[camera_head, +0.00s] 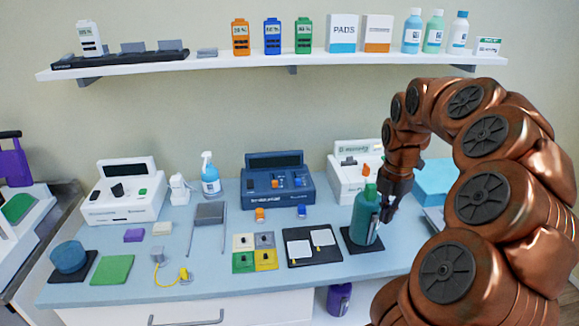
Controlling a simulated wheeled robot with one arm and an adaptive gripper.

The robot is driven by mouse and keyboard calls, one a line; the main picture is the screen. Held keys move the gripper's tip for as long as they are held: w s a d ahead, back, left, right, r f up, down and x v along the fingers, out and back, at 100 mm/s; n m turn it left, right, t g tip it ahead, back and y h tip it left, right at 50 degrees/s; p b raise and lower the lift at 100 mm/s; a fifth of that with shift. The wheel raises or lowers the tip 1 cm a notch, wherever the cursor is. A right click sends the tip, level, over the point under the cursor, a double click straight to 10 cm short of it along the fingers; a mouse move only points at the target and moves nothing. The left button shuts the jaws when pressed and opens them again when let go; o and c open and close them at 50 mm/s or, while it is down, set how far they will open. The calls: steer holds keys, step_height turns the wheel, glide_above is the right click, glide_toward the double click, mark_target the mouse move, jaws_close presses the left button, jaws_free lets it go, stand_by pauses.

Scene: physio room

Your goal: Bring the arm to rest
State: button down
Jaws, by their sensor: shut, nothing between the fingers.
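My copper-coloured arm rises on the right side of the head view and bends over to the left, with its end pointing down. My gripper (388,212) is dark and shut, with nothing held. It is at the right edge of a green bottle (364,216) and overlaps it in the picture. I cannot tell whether the two touch. The green bottle stands upright on a black mat (352,247) on the blue-topped counter (330,277).
A white device (350,185) and a blue device (277,185) stand behind the bottle. A black tray (309,261) with white pads lies to its left. A light-blue block (436,180) is partly behind my arm. A wall shelf (200,64) holds bottles and boxes above.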

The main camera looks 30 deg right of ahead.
steer(key=s+a+r+m, duration=0.1)
steer(key=a+m, duration=0.2)
steer(key=a, duration=0.6)
steer(key=s+a+r+m, duration=0.2)
steer(key=a+m, duration=0.1)
steer(key=a, duration=0.7)
steer(key=s+a+f+m+g, duration=0.1)
steer(key=s+a+f+m, duration=0.1)
steer(key=s+a+m, duration=0.4)
steer(key=s+a+f+m, duration=0.3)
steer(key=s+a+m, duration=0.3)
steer(key=s+m, duration=0.2)
steer(key=shift+s+g, duration=0.4)
steer(key=shift+s, duration=0.85)
